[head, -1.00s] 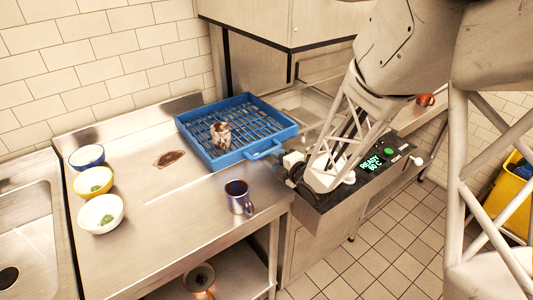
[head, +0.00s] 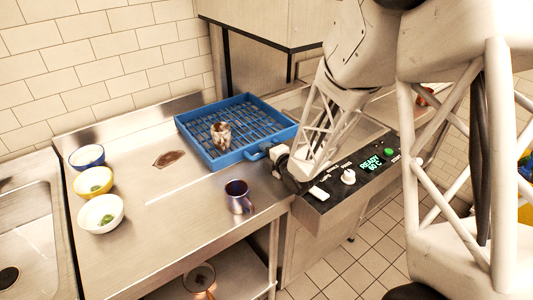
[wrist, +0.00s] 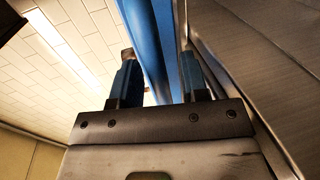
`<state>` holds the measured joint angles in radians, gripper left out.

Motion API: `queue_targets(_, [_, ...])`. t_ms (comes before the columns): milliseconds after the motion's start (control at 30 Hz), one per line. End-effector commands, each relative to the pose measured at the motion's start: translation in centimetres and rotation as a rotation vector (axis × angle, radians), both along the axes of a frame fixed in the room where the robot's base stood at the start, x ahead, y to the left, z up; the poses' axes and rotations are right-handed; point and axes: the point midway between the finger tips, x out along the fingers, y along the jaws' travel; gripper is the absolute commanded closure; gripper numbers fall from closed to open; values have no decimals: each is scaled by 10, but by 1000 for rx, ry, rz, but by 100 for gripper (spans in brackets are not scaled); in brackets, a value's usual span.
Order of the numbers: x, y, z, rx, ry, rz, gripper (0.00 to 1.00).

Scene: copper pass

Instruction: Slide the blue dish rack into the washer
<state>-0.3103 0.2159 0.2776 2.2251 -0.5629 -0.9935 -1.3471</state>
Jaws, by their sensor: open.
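The blue dish rack (head: 190,131) sits on the steel counter, left of the washer's opening, with a brown-stained cup (head: 221,136) standing in it. Its handle (head: 257,153) is on the near right side. The washer (head: 270,27) is the boxy steel unit behind and right of the rack. My gripper (head: 277,158) is at the handle's right end. In the wrist view my gripper (wrist: 158,85) is open, with a blue bar of the rack (wrist: 152,45) between its fingers. Whether either finger touches the bar I cannot tell.
Several bowls (head: 93,182) line the left side. A control panel (head: 370,165) reading READY sits beneath my arm. A red item (head: 425,97) is partly hidden behind my arm.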

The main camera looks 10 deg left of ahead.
Motion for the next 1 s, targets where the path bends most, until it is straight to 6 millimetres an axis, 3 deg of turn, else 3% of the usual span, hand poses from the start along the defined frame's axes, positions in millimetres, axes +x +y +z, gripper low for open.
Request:
queue_targets(200, [0,0,0,0,0,0,59])
queue_targets(467, [0,0,0,1,-1,0,99])
queue_targets(1000, [8,-8,1,0,-1,-2,100])
